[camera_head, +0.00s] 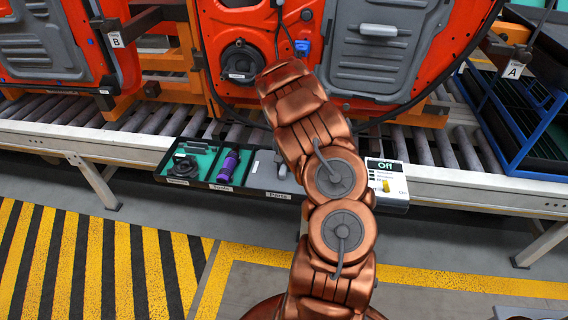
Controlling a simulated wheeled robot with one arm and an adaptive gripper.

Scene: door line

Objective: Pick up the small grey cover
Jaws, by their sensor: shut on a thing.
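My copper-coloured arm reaches up across the middle of the view toward an orange door (212,22). The fingers of my gripper do not show; the arm's own links hide that end, so what they hold is hidden. A black tray (245,188) hangs along the front of the conveyor. Its right section, labelled Parts, holds light grey pieces (281,171), partly behind my arm. I cannot tell whether one of them is the small grey cover. The door carries a round black unit (240,62) and a large grey panel (380,45).
The tray's other sections hold a purple tool (228,165) and a dark part (184,166). A box with an Off display (386,172) sits right of my arm. A blue-framed rack (520,125) stands at the right. Another orange door (60,45) is at the left.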

